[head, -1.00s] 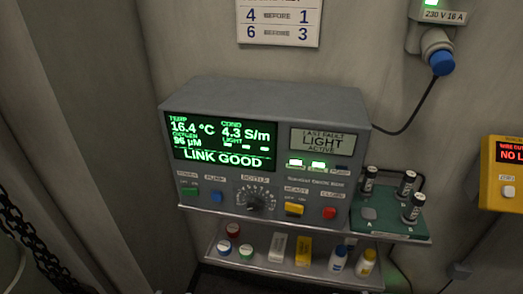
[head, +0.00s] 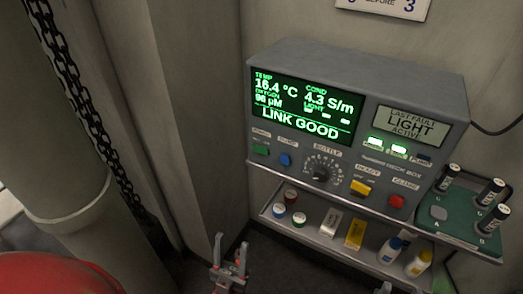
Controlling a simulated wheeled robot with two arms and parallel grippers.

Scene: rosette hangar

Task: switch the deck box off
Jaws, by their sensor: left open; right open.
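The deck box (head: 455,95) is a grey console on a wall shelf, right of centre. Its lit screen (head: 305,105) reads LINK GOOD, with 16.4 °C and 4.3 S/m. A smaller panel reads LAST FAULT LIGHT ACTIVE. Along its front are a green power switch (head: 260,150), a blue pump button (head: 285,160), a black bottle dial (head: 320,173), a yellow switch (head: 360,188) and a red button (head: 396,201). Two green lamps glow. My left gripper (head: 229,250) is open and empty, below and left of the box.
A lower shelf (head: 320,243) holds small jars, cartons and bottles. A green tray (head: 465,232) with several black cylinders stands right of the box. A chain (head: 80,90) and a big pipe (head: 50,150) are at left. A red rounded thing (head: 60,275) is at lower left.

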